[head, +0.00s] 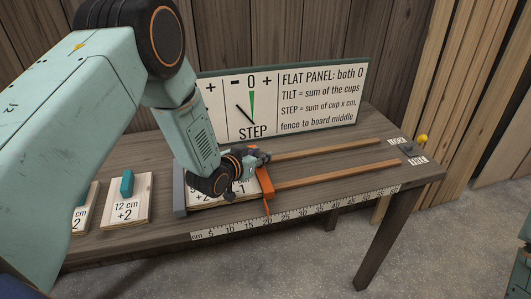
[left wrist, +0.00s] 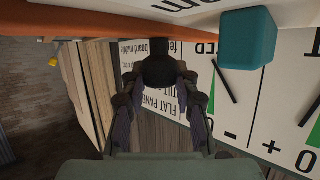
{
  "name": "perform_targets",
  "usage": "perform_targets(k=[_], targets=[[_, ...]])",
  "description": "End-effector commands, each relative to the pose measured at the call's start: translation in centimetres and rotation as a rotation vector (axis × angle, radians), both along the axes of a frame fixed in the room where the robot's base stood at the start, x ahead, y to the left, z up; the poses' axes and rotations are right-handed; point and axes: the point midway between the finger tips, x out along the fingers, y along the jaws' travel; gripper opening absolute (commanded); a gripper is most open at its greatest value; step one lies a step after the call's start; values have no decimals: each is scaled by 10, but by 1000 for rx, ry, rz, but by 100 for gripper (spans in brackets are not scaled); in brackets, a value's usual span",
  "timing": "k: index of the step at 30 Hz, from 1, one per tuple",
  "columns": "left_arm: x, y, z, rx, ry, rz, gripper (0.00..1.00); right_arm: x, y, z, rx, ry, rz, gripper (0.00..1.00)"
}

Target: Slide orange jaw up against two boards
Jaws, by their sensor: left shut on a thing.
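The orange jaw (head: 265,183) stands across two wooden rails (head: 335,174) on the bench, with a thin pointer over the ruler. Two white-topped boards (head: 205,199) lie between a grey fence (head: 180,190) and the jaw, partly hidden under my arm. The jaw looks at or very near the right board's edge; I cannot tell if they touch. My left gripper (head: 256,157) is at the jaw. In the left wrist view its fingers (left wrist: 160,75) are shut on a black knob (left wrist: 158,69) below the orange bar (left wrist: 110,26). A teal block (left wrist: 248,40) is beside it.
A "12 cm +2" board (head: 127,208) with a teal handle and another board (head: 80,222) lie left of the fence. A ruler (head: 300,213) runs along the front edge. A sign panel (head: 285,100) stands behind. The rails right of the jaw are clear.

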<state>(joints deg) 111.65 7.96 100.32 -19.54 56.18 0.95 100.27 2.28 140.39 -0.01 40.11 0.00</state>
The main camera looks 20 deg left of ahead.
Motion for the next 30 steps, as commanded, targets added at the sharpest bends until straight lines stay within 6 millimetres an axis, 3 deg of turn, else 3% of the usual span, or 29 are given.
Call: perform_targets(k=[6, 7, 15, 25, 30], targets=[[-1, 4, -3, -1, 8, 14, 0, 0, 0, -1, 0, 0, 0, 54], [-1, 4, -3, -1, 8, 14, 32, 0, 0, -1, 0, 0, 0, 54], [0, 3, -2, -1, 6, 11, 54, 0, 0, -1, 0, 0, 0, 54], [-2, 3, -1, -1, 3, 9, 54, 0, 0, -1, 0, 0, 0, 54], [-17, 6, 6, -1, 5, 10, 54, 0, 0, -1, 0, 0, 0, 54]])
